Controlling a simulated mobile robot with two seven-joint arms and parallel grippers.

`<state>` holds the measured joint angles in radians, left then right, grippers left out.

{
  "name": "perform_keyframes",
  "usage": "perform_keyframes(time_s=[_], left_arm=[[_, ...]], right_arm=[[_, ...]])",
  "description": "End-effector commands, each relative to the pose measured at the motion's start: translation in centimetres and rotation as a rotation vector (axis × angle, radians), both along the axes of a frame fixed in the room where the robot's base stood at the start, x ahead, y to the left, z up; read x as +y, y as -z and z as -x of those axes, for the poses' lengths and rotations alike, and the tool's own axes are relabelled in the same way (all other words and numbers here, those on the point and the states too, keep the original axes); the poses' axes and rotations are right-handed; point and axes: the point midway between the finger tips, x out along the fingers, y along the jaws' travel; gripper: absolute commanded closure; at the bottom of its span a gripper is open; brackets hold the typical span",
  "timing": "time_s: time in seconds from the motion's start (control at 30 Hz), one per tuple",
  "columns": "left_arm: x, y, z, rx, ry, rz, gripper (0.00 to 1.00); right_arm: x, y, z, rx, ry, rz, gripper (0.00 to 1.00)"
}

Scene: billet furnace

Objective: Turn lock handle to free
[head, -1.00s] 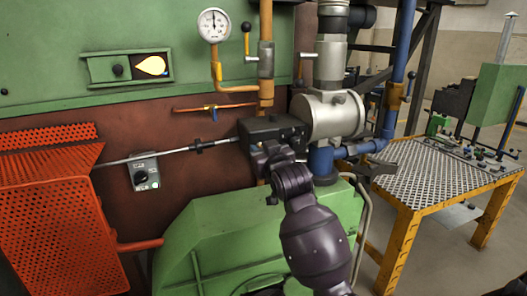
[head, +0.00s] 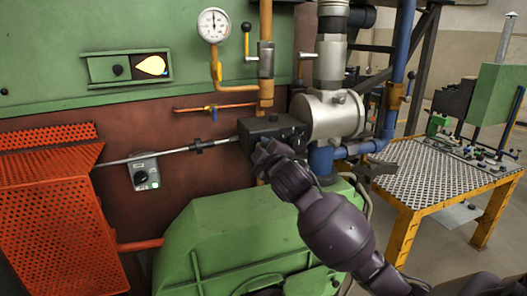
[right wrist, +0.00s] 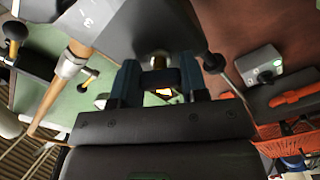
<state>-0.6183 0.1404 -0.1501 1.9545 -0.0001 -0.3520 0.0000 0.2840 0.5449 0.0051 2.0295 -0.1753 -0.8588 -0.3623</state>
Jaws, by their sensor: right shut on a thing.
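My right gripper (head: 263,152) is at the front underside of a black box (head: 274,129) on the rod line, in the middle of the head view. In the right wrist view the two fingers of the right gripper (right wrist: 160,85) are closed on a small dark handle (right wrist: 160,77). A brass-coloured stub (right wrist: 158,61) shows just above it, under the box (right wrist: 150,28). In the head view my gripper and arm hide the handle, so its turn angle cannot be read there. My left gripper is not in view.
A steel rod (head: 165,152) runs from the box to an orange mesh guard (head: 55,225) on the left. A silver valve body (head: 330,115) and pipes stand right of the box. A green housing (head: 225,240) lies below. A yellow-framed table (head: 440,178) is at right.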

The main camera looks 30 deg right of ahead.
Motion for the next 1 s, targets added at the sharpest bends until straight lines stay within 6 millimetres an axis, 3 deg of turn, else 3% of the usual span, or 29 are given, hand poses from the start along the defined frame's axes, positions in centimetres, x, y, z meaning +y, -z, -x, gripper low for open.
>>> perform_keyframes(time_s=[0.5, 1.0], left_arm=[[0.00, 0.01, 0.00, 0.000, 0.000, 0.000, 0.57], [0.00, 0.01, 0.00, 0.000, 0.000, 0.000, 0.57]], right_arm=[[-0.02, -0.03, 0.00, 0.099, 0.000, 0.414, 0.83], [0.03, 0.04, 0.00, 0.134, -0.001, 0.554, 0.83]])
